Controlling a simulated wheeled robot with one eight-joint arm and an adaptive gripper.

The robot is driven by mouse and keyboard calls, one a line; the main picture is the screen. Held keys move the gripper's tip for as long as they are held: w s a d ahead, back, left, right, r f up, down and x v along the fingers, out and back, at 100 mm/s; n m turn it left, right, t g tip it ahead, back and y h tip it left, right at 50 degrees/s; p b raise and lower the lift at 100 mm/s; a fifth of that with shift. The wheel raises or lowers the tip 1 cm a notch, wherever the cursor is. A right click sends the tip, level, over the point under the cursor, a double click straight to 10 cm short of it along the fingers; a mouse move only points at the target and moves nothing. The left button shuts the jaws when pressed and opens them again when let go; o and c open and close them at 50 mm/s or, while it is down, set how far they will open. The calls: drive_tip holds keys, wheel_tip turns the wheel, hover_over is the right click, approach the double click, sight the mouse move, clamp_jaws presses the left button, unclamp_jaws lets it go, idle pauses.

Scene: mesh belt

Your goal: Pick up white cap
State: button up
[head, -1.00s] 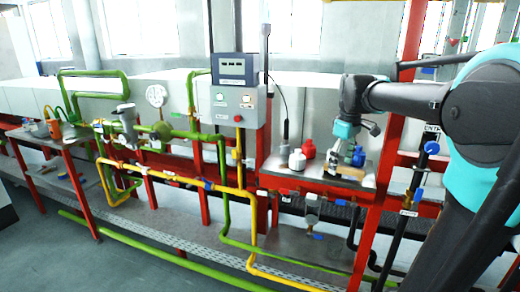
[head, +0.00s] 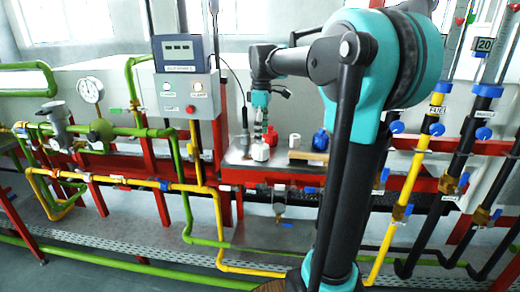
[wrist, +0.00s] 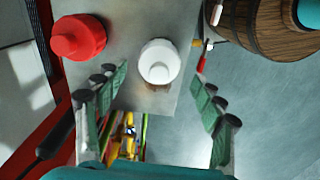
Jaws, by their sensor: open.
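The white cap (wrist: 159,61) sits on a grey metal shelf near its edge in the wrist view, between and just beyond my fingertips. In the head view the white cap (head: 260,152) is at the left part of the shelf, under my gripper (head: 262,130). In the wrist view my gripper (wrist: 160,80) is open, with one green-padded finger on each side and nothing held. I cannot tell how much height separates the fingertips from the cap. A red cap (wrist: 78,38) stands to the left of the white one.
A control box (head: 188,95) and green and yellow pipes are at left. A wooden barrel (wrist: 265,35) shows at upper right in the wrist view.

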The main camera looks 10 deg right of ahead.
sight(261, 146)
drive_tip(key=shift+f, duration=3.65)
drive_tip(key=c, duration=1.1)
